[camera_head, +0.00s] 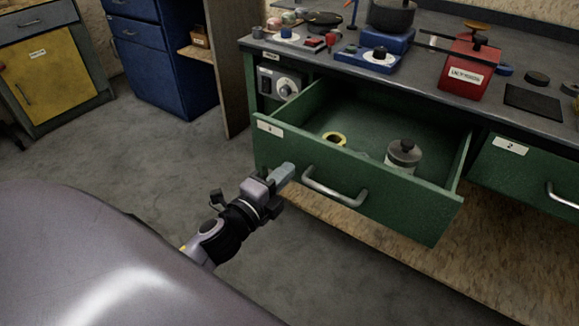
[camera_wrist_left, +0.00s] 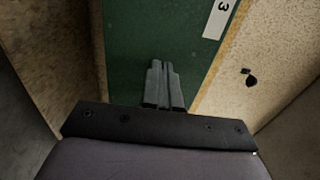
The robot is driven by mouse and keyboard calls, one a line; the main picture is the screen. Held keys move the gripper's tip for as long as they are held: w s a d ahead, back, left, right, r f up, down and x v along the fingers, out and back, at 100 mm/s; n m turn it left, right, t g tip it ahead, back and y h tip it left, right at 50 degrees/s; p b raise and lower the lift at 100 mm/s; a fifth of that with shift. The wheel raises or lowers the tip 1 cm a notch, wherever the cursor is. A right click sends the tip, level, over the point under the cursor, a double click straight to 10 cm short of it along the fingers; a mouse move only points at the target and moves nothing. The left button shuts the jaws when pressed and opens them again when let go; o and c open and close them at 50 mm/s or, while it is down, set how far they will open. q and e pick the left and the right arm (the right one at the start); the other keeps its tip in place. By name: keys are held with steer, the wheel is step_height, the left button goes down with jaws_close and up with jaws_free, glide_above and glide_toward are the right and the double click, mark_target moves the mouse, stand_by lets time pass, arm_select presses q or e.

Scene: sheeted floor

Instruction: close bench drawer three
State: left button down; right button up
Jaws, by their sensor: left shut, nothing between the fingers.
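The green bench drawer (camera_head: 375,200) is pulled well out from under the bench top in the head view. A small label (camera_head: 269,128) is at its upper left front; in the left wrist view the label (camera_wrist_left: 221,16) reads 3. A metal bar handle (camera_head: 334,187) is on the drawer front. My left gripper (camera_head: 289,171) is shut and empty, its fingertips at the drawer front just left of the handle. In the left wrist view the shut fingers (camera_wrist_left: 163,84) point at the green front (camera_wrist_left: 140,40); I cannot tell whether they touch it. My right gripper is not in view.
A yellow ring (camera_head: 336,138) and a lidded jar (camera_head: 403,156) are inside the drawer. A second green drawer (camera_head: 530,170), labelled 2, is shut at the right. The bench top (camera_head: 425,75) holds a red box and several other items. The floor at left is clear.

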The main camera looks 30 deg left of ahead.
arm_select(q)
steer(key=shift+w, duration=1.15)
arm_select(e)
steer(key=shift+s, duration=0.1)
